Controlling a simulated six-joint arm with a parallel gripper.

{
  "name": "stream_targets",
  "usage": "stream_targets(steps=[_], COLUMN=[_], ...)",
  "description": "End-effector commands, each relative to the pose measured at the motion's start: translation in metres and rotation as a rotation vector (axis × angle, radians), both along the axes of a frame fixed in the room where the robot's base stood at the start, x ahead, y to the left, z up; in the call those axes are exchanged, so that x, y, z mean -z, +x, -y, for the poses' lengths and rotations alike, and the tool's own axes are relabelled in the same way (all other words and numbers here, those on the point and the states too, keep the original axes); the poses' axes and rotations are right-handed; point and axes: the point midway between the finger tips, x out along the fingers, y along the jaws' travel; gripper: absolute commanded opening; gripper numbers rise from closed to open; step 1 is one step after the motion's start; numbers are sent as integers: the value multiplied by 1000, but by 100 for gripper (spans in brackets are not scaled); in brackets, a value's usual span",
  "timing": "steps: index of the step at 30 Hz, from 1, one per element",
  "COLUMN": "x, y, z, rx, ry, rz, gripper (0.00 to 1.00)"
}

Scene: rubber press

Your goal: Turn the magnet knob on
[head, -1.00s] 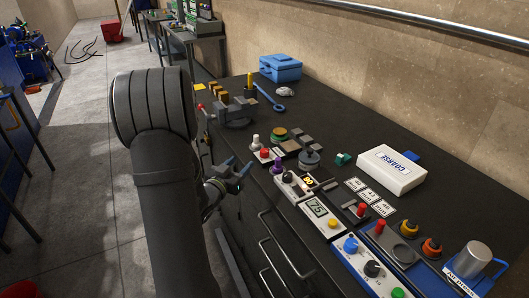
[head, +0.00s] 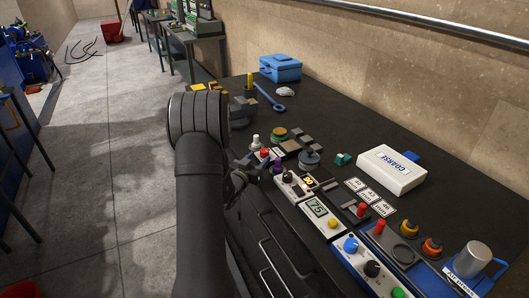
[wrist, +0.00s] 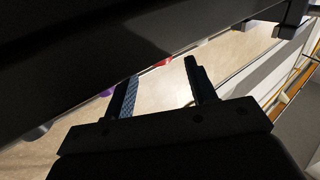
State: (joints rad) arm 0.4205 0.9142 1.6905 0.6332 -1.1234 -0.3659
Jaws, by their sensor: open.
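Several knobs stand on the bench in the head view; no readable label says which is the magnet knob. A black knob (head: 288,177) sits on a white box with a small lit display. A blue knob (head: 350,245) and another black knob (head: 372,269) sit on a blue-edged panel nearer the front. My gripper (wrist: 162,69) is open and empty in the wrist view, its two fingers apart.
A white box with a display (head: 317,208) and yellow button stands between the knob panels. Purple (head: 277,167) and red-topped controls stand near my arm. A dark slab (wrist: 80,45) fills the wrist view's upper left.

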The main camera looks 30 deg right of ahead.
Motion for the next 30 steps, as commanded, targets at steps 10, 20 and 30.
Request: stream_targets(steps=[10, 20, 30], x=[0, 0, 0], y=[28, 32, 32], z=[43, 47, 47], rx=[0, -1, -1], ry=[0, 1, 0], rz=[0, -1, 0], gripper=[52, 52, 8])
